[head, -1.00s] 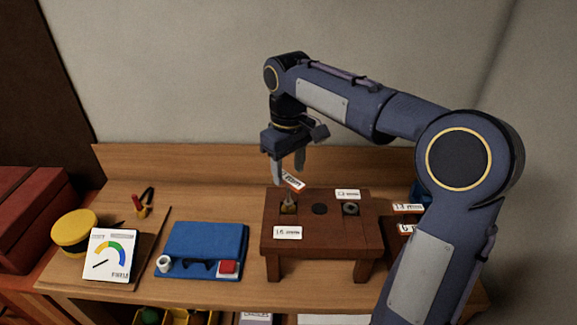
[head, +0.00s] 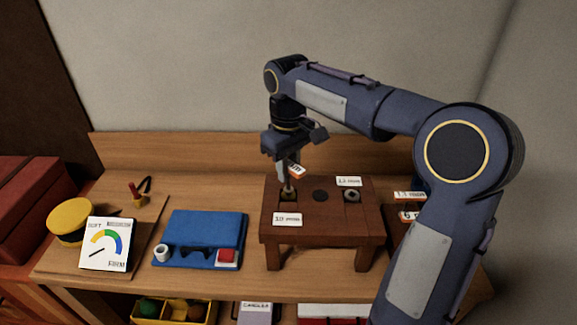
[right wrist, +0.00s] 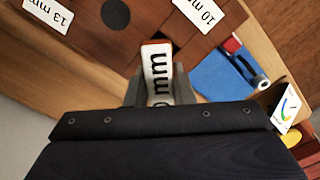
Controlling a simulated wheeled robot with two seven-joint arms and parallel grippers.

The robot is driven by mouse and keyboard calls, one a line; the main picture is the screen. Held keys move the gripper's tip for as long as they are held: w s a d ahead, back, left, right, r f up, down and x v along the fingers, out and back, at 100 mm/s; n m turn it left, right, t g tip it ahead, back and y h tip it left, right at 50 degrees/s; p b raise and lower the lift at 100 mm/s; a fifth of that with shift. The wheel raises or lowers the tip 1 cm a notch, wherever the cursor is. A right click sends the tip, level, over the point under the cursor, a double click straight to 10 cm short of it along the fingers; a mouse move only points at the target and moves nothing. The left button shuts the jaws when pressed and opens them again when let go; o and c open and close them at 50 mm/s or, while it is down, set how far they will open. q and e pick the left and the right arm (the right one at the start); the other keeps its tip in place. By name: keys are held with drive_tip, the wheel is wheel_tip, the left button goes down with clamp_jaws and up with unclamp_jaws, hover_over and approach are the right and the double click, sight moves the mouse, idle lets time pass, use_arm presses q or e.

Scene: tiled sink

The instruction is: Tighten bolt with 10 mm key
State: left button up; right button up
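In the right wrist view the tag (right wrist: 158,75), reading "0 mm", lies between the fingertips. The bolt (head: 288,194) in the left socket is mostly hidden, so whether the key touches it is unclear. My left gripper is out of view.
Right of the stand, more labelled keys (head: 410,205) lie partly behind my right arm. Left are a blue tray (head: 205,230), a gauge card (head: 107,244), a yellow round tin (head: 70,218) and a red-handled tool (head: 137,194). A wooden backboard (head: 200,152) runs behind.

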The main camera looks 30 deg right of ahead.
drive_tip(key=shift+c, duration=0.3)
drive_tip(key=shift+r+m, duration=0.1)
drive_tip(key=shift+m, duration=0.3)
drive_tip(key=m+p, duration=0.1)
drive_tip(key=m, duration=0.4)
drive_tip(key=shift+m+p, duration=0.3)
drive_tip(key=shift+p, duration=0.05)
